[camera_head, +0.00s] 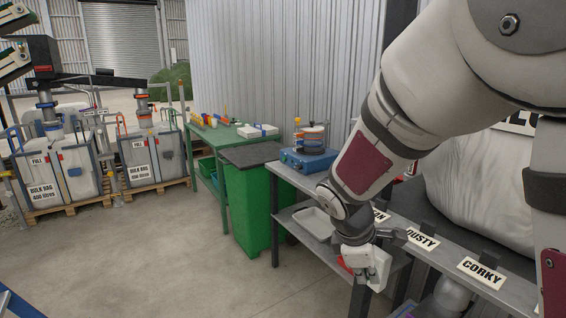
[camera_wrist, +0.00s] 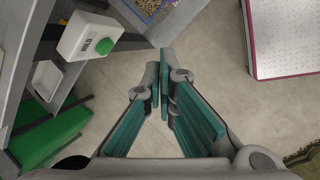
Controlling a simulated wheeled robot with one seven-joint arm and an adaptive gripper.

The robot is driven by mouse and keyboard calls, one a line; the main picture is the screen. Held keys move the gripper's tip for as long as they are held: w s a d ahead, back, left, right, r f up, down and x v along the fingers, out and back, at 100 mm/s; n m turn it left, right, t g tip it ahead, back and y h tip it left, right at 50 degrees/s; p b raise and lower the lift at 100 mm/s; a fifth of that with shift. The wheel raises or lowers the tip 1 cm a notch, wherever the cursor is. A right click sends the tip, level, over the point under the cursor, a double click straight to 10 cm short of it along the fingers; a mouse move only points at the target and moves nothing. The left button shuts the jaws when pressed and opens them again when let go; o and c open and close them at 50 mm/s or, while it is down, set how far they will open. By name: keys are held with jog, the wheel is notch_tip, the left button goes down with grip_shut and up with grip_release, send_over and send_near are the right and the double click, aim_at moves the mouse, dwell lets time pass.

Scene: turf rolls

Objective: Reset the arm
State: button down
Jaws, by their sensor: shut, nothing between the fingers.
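My arm reaches in from the upper right of the head view, and bends down in front of the grey bench. My gripper (camera_head: 368,275) hangs low at the bench's front side, pointing down. In the wrist view my gripper (camera_wrist: 164,88) has its teal-padded fingers drawn together at the tips, with nothing between them. Bare concrete floor (camera_wrist: 220,75) shows beyond the fingertips.
The grey bench (camera_head: 440,258) carries signs reading "DUSTY" (camera_head: 422,239) and "CORKY" (camera_head: 481,272). A blue device (camera_head: 307,160) stands at its far end. A green bin (camera_head: 248,200) stands beside it. Bulk bags (camera_head: 62,178) stand on pallets at left. The middle floor is clear.

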jog(key=s+r+m+t+y, duration=0.1)
jog(key=s+r+m, duration=0.3)
jog(key=s, duration=0.3)
jog(key=s+d+r+m+y, duration=0.1)
jog(key=s+r+m, duration=0.4)
jog(key=s+m, duration=0.1)
jog(key=s+r+m+t+y, duration=0.1)
jog(key=s+r+m, duration=0.3)
jog(key=s, duration=0.5)
jog(key=shift+d+r+m+t+y, duration=0.3)
jog(key=shift+d+m+y, duration=0.1)
jog(key=shift+y, duration=0.1)
